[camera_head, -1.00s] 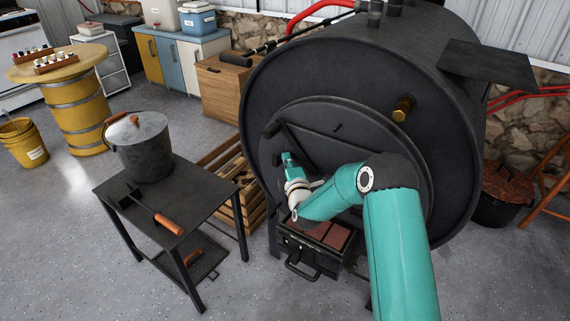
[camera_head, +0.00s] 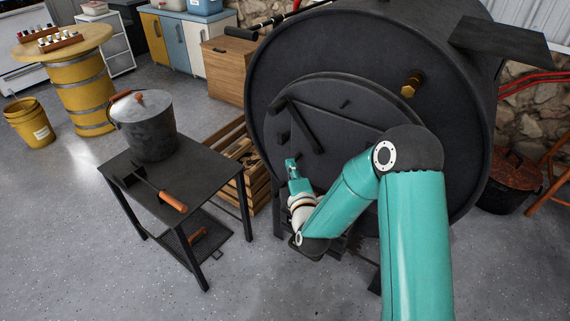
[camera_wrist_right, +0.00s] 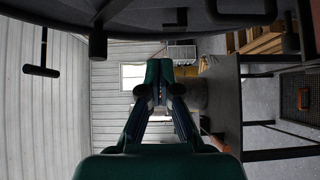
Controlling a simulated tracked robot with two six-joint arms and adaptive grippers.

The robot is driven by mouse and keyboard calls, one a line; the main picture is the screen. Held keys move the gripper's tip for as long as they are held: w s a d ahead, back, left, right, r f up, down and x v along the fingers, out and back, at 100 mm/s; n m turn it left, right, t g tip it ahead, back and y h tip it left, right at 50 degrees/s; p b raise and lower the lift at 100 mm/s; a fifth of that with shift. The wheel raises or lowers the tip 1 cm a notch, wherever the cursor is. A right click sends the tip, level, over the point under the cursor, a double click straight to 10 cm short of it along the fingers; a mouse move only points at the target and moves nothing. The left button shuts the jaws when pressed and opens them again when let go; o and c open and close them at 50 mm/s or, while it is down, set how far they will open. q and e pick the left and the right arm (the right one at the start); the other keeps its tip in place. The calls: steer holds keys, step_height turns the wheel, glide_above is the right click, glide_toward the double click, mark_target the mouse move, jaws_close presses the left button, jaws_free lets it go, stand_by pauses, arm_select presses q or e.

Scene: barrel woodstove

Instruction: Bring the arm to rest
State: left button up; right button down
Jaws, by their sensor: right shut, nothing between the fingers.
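My right arm reaches in from the bottom right in the head view. Its gripper (camera_head: 291,168) is shut and empty, low in front of the barrel stove's round door (camera_head: 350,120), near the door's lower left edge. I cannot tell whether it touches the stove. In the right wrist view the two fingers (camera_wrist_right: 160,80) come together, with nothing between them. The dark lower part of the stove front (camera_head: 312,248) is mostly hidden behind my wrist and forearm. My left arm is not in view.
A black side table (camera_head: 215,185) stands left of the stove, with a lidded metal bucket (camera_head: 148,130) and an orange-handled tool (camera_head: 172,201) on it. A wooden crate (camera_head: 250,190) sits between table and stove. Open floor (camera_head: 80,250) lies at the left front.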

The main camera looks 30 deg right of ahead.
steer(key=s+a+f+g+y, duration=0.3)
steer(key=a+f+y, duration=0.2)
steer(key=a+f, duration=0.6)
steer(key=s+a+f+m+g+y, duration=0.2)
steer(key=s+a+f+m+g, duration=0.25)
steer(key=s+f, duration=0.3)
steer(key=s+a+f+m+g+y, duration=0.25)
steer(key=s+a+f+g, duration=0.2)
steer(key=s+f, duration=0.3)
steer(key=s+a+f+m+g+y, duration=0.1)
steer(key=s+a+f+m+g, duration=0.2)
steer(key=s+m, duration=0.55)
step_height(320, 180, up, 18)
steer(key=g+p, duration=0.1)
steer(key=p, duration=1.6)
